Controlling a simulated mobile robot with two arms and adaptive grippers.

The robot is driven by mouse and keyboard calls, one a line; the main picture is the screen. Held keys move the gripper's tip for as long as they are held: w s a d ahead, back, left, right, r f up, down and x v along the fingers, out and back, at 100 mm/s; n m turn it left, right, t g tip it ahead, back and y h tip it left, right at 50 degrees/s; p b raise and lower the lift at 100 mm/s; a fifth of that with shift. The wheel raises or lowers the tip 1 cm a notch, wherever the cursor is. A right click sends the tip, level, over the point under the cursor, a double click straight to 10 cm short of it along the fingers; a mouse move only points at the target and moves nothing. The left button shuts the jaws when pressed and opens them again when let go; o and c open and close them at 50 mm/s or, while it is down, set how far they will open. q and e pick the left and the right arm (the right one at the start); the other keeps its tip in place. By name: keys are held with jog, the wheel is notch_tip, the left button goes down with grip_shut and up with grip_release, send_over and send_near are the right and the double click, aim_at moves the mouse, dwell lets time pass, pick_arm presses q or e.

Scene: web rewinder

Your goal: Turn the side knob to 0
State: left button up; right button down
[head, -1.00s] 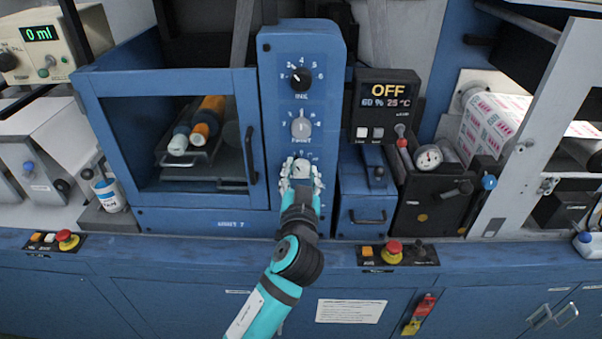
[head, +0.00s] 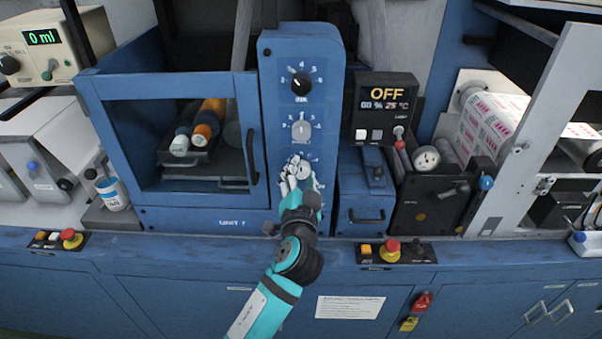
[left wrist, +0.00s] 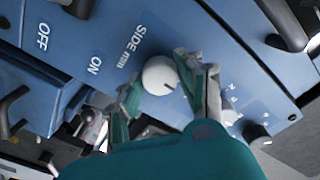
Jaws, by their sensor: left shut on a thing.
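The side knob (left wrist: 159,75) is round and white with a dark pointer line. It sits on the blue panel beside the printed word SIDE in the left wrist view. My left gripper (left wrist: 166,82) has one finger on each side of it and is shut on it. In the head view my left gripper (head: 300,172) is at the lowest dial of the blue column (head: 325,110); its fingers cover most of the knob and its scale. The knob's number cannot be read. My right gripper is not in view.
Above, on the same column, are a grey-white knob (head: 301,131) and a black knob (head: 301,83). A framed blue window (head: 165,80) stands to the left. A black display (head: 386,92) reading OFF stands to the right. A red stop button (head: 390,246) is on the front ledge.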

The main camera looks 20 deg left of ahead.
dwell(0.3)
pick_arm(q)
jog(key=o, duration=1.2)
jog(key=shift+c, duration=0.2)
jog(key=v, duration=1.2)
